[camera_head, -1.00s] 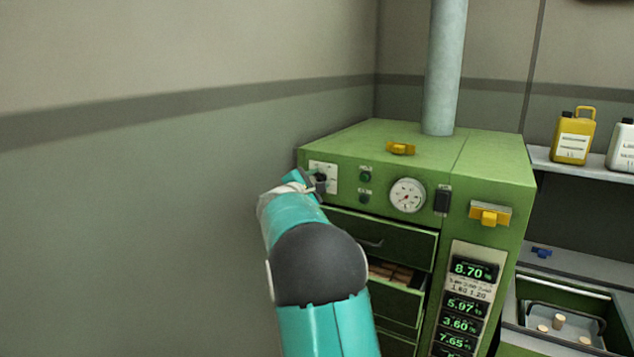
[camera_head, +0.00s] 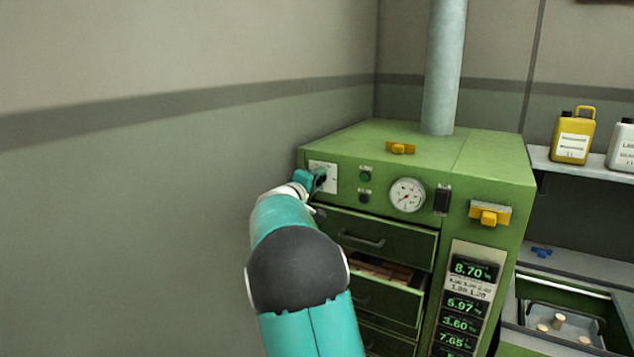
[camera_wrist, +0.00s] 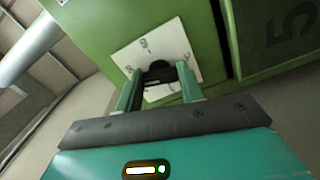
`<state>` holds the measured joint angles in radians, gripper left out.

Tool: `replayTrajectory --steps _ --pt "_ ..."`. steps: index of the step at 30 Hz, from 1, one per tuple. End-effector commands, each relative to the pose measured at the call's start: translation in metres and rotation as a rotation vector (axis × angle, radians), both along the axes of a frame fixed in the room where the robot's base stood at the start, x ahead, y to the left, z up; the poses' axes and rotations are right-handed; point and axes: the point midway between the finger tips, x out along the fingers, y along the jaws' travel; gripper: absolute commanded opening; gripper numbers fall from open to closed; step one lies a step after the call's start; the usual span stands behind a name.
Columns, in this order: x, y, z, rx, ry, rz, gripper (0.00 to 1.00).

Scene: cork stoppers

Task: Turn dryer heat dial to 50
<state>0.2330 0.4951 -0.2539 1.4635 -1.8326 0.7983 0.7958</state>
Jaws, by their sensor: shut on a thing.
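The green dryer (camera_head: 480,170) stands in the corner. Its heat dial sits on a white plate (camera_head: 330,172) at the upper left of the front. In the wrist view the dial (camera_wrist: 160,72) is a dark knob in the middle of the white plate (camera_wrist: 178,40), which bears small printed marks. My gripper (camera_head: 319,182) is at the plate; in the wrist view its two fingers (camera_wrist: 160,88) are shut on the knob, one on each side. The fingers and knob hide part of the scale, and I cannot read the setting.
A round gauge (camera_head: 407,195), a black switch (camera_head: 442,199) and yellow handles (camera_head: 490,214) are on the dryer. Drawers (camera_head: 380,238) lie below the dial, one partly open. A wall (camera_head: 130,200) is at left. Yellow (camera_head: 572,140) and white jugs (camera_head: 622,147) stand on a shelf.

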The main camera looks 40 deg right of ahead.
Motion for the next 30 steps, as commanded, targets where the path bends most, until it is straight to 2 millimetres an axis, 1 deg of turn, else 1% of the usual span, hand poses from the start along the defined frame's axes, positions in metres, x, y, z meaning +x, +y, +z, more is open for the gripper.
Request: replayTrajectory --steps 6,12,18,29,30 --pt "-0.0004 0.0001 -0.0006 0.049 -0.135 -0.002 0.15" --pt "-0.0002 0.0004 -0.0009 0.076 -0.212 -0.001 0.15" --pt "0.0000 0.0004 -0.0012 0.087 -0.242 -0.001 0.15" --pt "0.0000 0.0004 -0.0015 0.089 -0.244 0.000 0.15" --pt "0.0000 0.0004 -0.0015 0.089 -0.244 0.000 0.42"
